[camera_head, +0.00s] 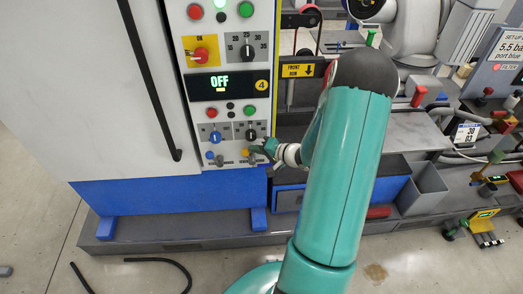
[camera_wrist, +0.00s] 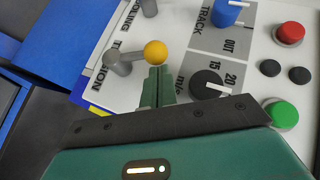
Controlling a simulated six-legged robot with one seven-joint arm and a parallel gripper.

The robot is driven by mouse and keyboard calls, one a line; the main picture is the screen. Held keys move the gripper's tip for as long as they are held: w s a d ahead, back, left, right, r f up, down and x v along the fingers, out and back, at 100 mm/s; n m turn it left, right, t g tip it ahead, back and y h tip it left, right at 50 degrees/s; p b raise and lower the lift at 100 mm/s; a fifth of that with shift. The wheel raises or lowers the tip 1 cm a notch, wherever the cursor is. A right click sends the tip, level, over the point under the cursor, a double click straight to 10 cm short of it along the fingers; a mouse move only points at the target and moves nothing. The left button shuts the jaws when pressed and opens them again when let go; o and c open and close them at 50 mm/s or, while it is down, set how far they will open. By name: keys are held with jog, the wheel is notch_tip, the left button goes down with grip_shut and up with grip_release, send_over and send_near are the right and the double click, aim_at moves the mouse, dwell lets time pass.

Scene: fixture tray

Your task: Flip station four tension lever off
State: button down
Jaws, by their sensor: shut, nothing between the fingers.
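The tension lever is a grey arm with a yellow ball end (camera_wrist: 155,52) at the panel's lower right corner in the head view (camera_head: 246,152). In the wrist view its grey pivot (camera_wrist: 118,62) lies left of the ball, beside the partly covered TENSION label. My gripper (camera_wrist: 158,72) is shut and empty, its fingertips right beside the ball. Whether they touch it I cannot tell. In the head view my gripper (camera_head: 262,150) is just right of the ball.
A cooling lever with a blue ball (camera_head: 210,154) sits to the left. A black dial (camera_wrist: 207,85), a blue TRACK knob (camera_wrist: 228,12), a green button (camera_wrist: 281,114) and a red button (camera_wrist: 289,33) are close by. A grey bin (camera_head: 424,188) stands to the right.

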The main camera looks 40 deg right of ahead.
jog(key=shift+w+a+n+g+h, duration=0.3)
jog(key=shift+w+a+g, duration=0.05)
jog(key=shift+a+g, duration=0.15)
dwell(0.3)
jog(key=shift+d+r, duration=0.1)
